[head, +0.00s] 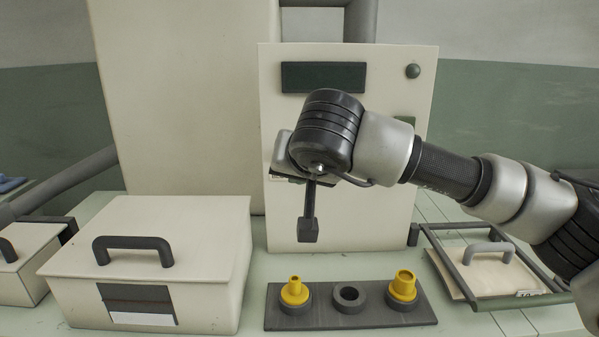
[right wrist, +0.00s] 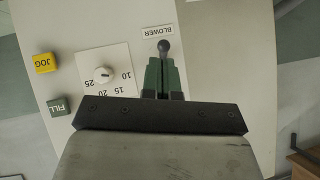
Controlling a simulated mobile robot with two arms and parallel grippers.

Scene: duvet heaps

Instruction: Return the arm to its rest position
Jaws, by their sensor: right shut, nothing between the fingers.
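My right arm (head: 440,170) comes in from the right in the head view and reaches in front of the cream panel (head: 350,215). In the right wrist view my right gripper (right wrist: 162,70) has its two green fingers shut with nothing between them. Just beyond the fingertips is a lever with a black ball knob (right wrist: 163,47), beside a BLOWER label (right wrist: 159,31). I cannot tell whether the fingers touch it. In the head view the wrist hides the fingers and the lever. My left gripper is not in view.
The panel carries a yellow JOG button (right wrist: 44,63), a green FILL button (right wrist: 57,106) and a white dial (right wrist: 102,75). Below stand a lidded cream box (head: 180,220), a dark base (head: 338,318) with two yellow pieces, and a framed tray (head: 455,285) at the right.

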